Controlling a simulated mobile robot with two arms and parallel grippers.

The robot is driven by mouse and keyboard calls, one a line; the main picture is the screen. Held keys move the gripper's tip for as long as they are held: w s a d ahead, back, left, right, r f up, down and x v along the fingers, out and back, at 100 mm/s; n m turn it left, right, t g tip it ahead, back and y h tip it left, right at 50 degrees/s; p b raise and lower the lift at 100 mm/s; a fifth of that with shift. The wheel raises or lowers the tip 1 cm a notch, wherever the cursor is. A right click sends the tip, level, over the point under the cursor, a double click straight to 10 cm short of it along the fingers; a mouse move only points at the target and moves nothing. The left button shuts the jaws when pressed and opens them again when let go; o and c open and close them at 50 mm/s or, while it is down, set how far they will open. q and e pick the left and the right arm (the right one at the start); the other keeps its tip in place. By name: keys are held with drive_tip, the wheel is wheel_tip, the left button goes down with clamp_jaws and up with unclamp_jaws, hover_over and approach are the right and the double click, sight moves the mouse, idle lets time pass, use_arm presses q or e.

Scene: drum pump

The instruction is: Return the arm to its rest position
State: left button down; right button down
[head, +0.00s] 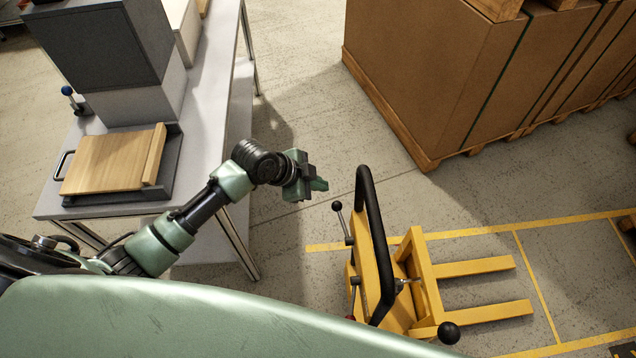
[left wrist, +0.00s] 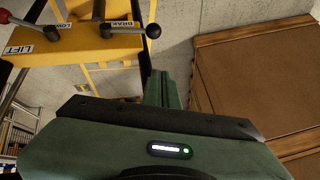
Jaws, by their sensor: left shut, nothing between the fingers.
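My left arm comes in from the left in the head view and is held out over the floor beside the table. Its gripper (head: 319,185) is shut and empty, in the air between the table and the yellow lift truck (head: 400,285). In the left wrist view the shut green fingers (left wrist: 162,90) point away from the camera, with nothing between them. The lift truck has a black curved handle (head: 372,240) and levers with black knobs; it stands right of the gripper, apart from it. My right gripper is in neither view.
A grey table (head: 212,85) at the left bears a dark tray (head: 100,198) with a wooden board (head: 110,165) and a grey box (head: 105,45). Large brown cartons (head: 430,75) stand on a pallet at the upper right. Floor (head: 300,110) between table and cartons is clear.

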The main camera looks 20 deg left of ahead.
use_arm(q)
drive_tip(key=s+a+f+n+y, duration=0.1)
drive_tip(key=s+a+f+n, duration=0.25)
drive_tip(key=f, duration=0.45)
drive_tip(key=s+a+f+n+y, duration=0.2)
drive_tip(key=s+a+f, duration=0.15)
drive_tip(key=f, duration=0.55)
drive_tip(key=s+a+f+n+y, duration=0.1)
drive_tip(key=s+a+f+n, duration=0.25)
drive_tip(key=f, duration=0.45)
drive_tip(key=s+f+n+g, duration=0.1)
drive_tip(key=s+f, duration=0.4)
drive_tip(key=s, duration=0.5)
drive_tip(key=s+d+f+n+g, duration=0.1)
drive_tip(key=s+f, duration=0.4)
drive_tip(key=s, duration=0.6)
drive_tip(key=s+f+n+g+y, duration=0.1)
drive_tip(key=s+f, duration=0.4)
drive_tip(key=s, duration=0.6)
drive_tip(key=shift+d+g+b, duration=0.15)
drive_tip(key=shift+g+b, duration=0.15)
drive_tip(key=shift+g, duration=0.3)
drive_tip(key=shift+s, duration=0.1)
